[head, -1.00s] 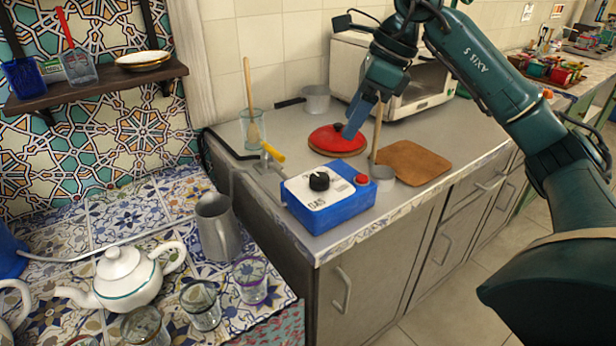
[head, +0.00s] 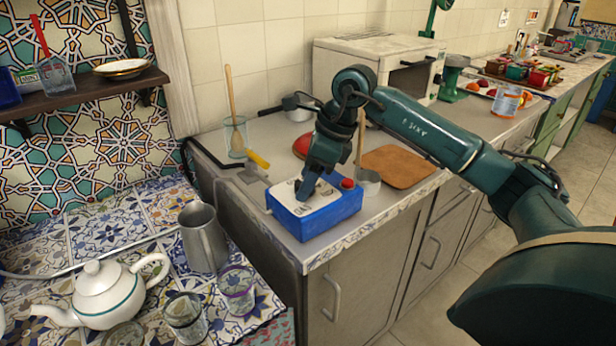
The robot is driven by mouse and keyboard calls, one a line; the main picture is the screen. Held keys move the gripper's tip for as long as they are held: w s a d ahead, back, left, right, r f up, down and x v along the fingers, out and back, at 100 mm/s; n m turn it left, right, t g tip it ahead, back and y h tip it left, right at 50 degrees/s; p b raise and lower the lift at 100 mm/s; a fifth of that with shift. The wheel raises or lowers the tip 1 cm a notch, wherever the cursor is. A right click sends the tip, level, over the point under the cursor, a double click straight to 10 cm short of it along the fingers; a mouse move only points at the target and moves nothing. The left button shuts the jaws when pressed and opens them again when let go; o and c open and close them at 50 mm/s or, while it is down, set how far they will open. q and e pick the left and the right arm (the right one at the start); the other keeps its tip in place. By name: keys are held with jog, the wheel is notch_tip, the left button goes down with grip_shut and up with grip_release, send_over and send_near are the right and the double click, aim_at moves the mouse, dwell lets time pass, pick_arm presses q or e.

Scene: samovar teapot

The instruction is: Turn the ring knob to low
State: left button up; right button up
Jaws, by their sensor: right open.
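The blue gas box (head: 325,217) with a white top stands on the grey counter near its front left corner. A red button (head: 347,184) shows at its right end. The black knob on its top is now hidden behind my right gripper (head: 304,191). That gripper points down over the white top, its fingertips at or just above the knob's place. I cannot see the gap between the fingers or whether they touch the knob. My left gripper is not in view.
A yellow-handled tool (head: 256,160) and a glass with a wooden spoon (head: 235,138) are behind left. A metal pitcher (head: 203,238) stands left, below the counter's edge.

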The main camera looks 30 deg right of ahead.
jog(key=c, duration=1)
jog(key=shift+m, duration=0.5)
jog(key=m+t+h, duration=0.1)
jog(key=m, duration=0.2)
jog(key=shift+a+m, duration=0.15)
jog(key=shift+m, duration=0.15)
jog(key=shift+a+m+t+h, duration=0.15)
jog(key=shift+m+h, duration=0.3)
jog(key=shift+m, duration=0.55)
jog(key=shift+d+m+t+h, duration=0.15)
jog(key=shift+m+h, duration=0.3)
jog(key=shift+m, duration=0.55)
jog(key=shift+a+m+b, duration=0.1)
jog(key=shift+m+b, duration=0.2)
jog(key=o, duration=1)
